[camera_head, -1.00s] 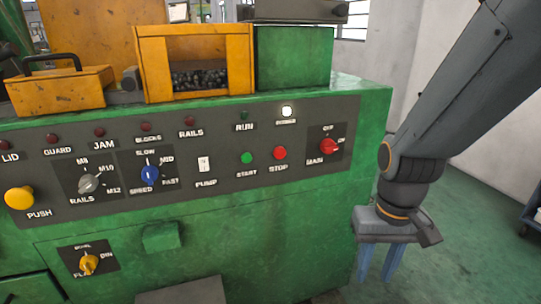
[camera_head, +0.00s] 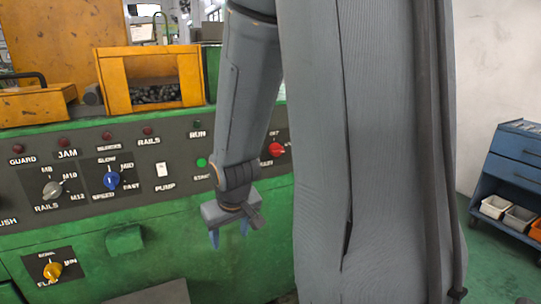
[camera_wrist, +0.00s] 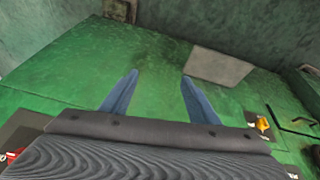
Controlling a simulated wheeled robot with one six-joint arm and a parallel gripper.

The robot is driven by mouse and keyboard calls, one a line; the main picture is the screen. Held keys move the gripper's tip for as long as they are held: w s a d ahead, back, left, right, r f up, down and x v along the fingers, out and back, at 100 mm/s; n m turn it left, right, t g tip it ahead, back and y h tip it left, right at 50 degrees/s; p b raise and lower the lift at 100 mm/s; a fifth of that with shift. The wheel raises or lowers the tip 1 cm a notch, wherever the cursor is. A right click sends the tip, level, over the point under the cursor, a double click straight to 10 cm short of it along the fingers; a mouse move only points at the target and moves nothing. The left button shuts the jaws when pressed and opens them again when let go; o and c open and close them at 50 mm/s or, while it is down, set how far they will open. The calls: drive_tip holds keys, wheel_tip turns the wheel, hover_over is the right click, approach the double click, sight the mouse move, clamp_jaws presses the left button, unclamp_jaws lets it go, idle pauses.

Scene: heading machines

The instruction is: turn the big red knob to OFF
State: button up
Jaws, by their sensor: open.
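The big red knob (camera_head: 276,149) labelled MAIN sits at the right end of the dark control panel (camera_head: 140,178). In the head view my arm partly covers its label, so its setting cannot be read. My gripper (camera_head: 228,240) is open and empty, pointing down in front of the green machine, below and left of the red knob and apart from it. In the wrist view the two blue fingers (camera_wrist: 158,92) are spread over the green cabinet front. A bit of red (camera_wrist: 14,155) shows at that view's lower left edge, probably the red knob.
The panel also holds a blue speed knob (camera_head: 112,180), a grey rails knob (camera_head: 51,189) and a white pump switch (camera_head: 162,170). A yellow knob (camera_head: 53,271) is lower left. A blue cart (camera_head: 514,175) with bins stands at the right. A green block (camera_head: 125,240) juts from the cabinet.

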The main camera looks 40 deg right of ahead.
drive_tip(key=w+d+t+h, duration=0.1)
drive_tip(key=w+d+t, duration=0.2)
drive_tip(key=w+d, duration=0.45)
drive_tip(key=m+t+h, duration=0.2)
drive_tip(key=t, duration=0.8)
approach(279, 153)
drive_tip(key=a+x, duration=0.1)
drive_tip(key=x, duration=0.7)
drive_tip(key=d+x, duration=0.1)
drive_tip(key=x, duration=0.1)
drive_tip(key=shift+w, duration=0.1)
drive_tip(key=shift+c, duration=0.2)
drive_tip(key=shift+n, duration=0.3)
drive_tip(key=c, duration=1)
